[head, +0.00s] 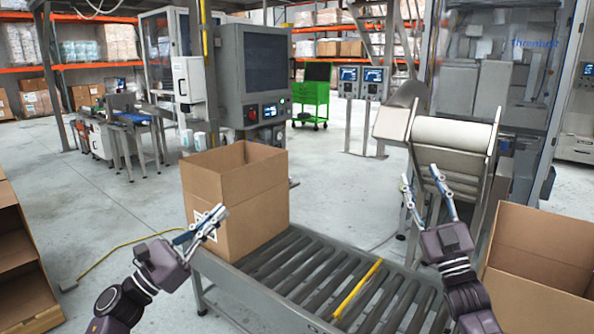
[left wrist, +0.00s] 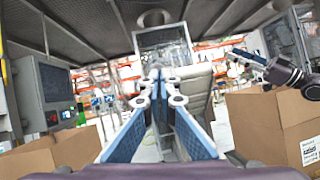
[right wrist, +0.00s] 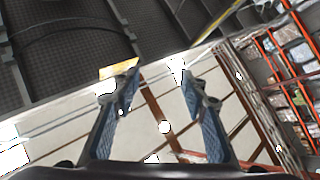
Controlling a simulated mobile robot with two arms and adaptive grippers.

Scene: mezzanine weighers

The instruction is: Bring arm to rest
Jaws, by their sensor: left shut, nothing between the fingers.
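My left gripper (head: 212,222) is shut and empty. It shows in front of the lower left side of an open cardboard box (head: 250,215); I cannot tell whether it touches the box. In the left wrist view its blue-padded fingers (left wrist: 157,78) come together at the tips. My right gripper (head: 421,179) is raised above the right side of the roller conveyor, fingers pointing up. It is open and empty, and its two fingers (right wrist: 158,80) stand apart in the right wrist view.
The box stands at the far left end of the roller conveyor (head: 283,265), which has a yellow bar (head: 357,288) across it. Another open carton (head: 540,265) is at right. A sloped metal chute (head: 450,135) stands behind my right gripper. Cardboard shelving (head: 22,262) is at far left.

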